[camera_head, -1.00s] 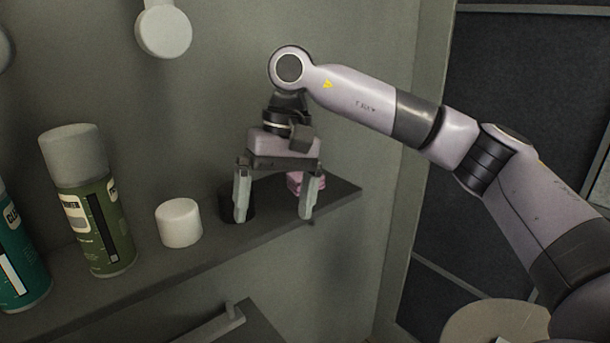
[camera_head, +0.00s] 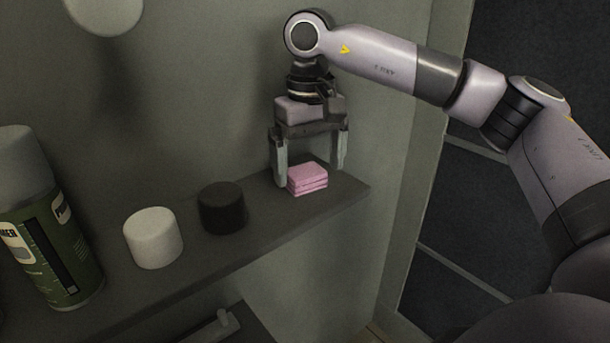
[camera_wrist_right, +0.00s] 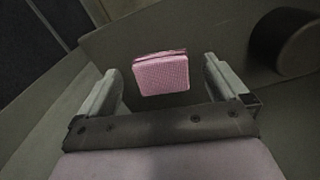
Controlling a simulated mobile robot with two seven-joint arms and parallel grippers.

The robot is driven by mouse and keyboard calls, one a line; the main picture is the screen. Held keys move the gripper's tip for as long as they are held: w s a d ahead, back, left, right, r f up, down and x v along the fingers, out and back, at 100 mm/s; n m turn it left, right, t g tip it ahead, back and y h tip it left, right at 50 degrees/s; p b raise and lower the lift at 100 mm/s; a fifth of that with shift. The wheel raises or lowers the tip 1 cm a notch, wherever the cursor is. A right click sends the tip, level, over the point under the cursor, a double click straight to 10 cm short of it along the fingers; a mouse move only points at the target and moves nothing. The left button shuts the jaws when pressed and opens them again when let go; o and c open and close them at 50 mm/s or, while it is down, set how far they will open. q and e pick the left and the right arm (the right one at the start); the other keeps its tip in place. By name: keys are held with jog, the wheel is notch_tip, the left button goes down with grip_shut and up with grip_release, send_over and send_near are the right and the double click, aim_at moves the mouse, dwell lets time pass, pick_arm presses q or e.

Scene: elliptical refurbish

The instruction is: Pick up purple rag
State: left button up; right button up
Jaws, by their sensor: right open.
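The purple rag (camera_head: 307,179) looks pink and is folded into a small layered block. It lies on the grey shelf (camera_head: 262,228) near the shelf's right end. My right gripper (camera_head: 310,176) is open above the rag, with one finger on each side of it. In the right wrist view the rag (camera_wrist_right: 161,74) sits between and just beyond the two open fingertips, with a gap on both sides. My left gripper is out of view.
A black cylinder (camera_head: 222,207) stands on the shelf left of the rag. A white cylinder (camera_head: 153,238) and a green spray can (camera_head: 46,225) stand farther left. The wall is close behind the shelf. A lower ledge (camera_head: 222,328) shows below.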

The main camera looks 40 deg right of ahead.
aim_at(309, 174)
jog(key=shift+f, duration=1.25)
jog(key=c, duration=1)
jog(key=shift+c, duration=0.2)
notch_tip(309, 174, up, 8)
jog(key=shift+r, duration=0.15)
notch_tip(309, 174, up, 12)
jog(key=p, duration=0.4)
jog(key=shift+o, duration=0.9)
jog(key=shift+f, duration=0.2)
jog(key=shift+c, duration=0.4)
